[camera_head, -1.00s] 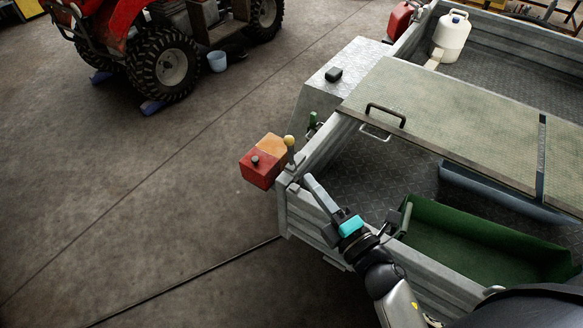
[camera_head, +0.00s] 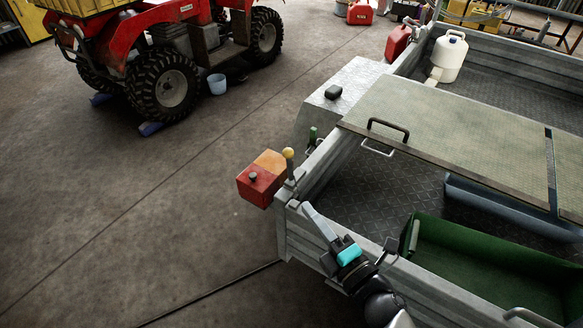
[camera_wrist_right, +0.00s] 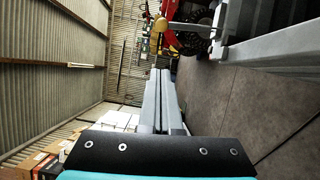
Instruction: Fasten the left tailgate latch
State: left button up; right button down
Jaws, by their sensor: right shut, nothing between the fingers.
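The left tailgate latch is a lever with a yellow knob (camera_head: 288,153) at the trailer's left rear corner, beside the red and orange lamp. The knob (camera_wrist_right: 161,25) also shows near the top of the right wrist view, beyond the fingertips, with its rod running right. The grey tailgate (camera_head: 297,226) stands upright along the rear. My right gripper (camera_head: 307,208) is shut and empty, just behind the knob and close to the tailgate's top edge, apart from the knob. Its shut fingers (camera_wrist_right: 157,75) point toward the latch. I cannot tell whether they touch the tailgate. My left gripper is out of view.
The red and orange lamp box (camera_head: 262,178) juts out left of the corner. A green tray (camera_head: 480,270) lies in the bed behind the tailgate. A board with a black handle (camera_head: 388,128) covers part of the bed. The floor at left is clear up to the red quad (camera_head: 140,45).

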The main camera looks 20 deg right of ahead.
send_near(289, 166)
jog(key=w+a+r, duration=0.2)
jog(key=a+r, duration=0.2)
jog(key=a, duration=0.1)
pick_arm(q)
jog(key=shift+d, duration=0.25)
pick_arm(e)
jog(key=w+d, duration=0.2)
jog(key=w, duration=0.1)
jog(key=shift+w, duration=0.25)
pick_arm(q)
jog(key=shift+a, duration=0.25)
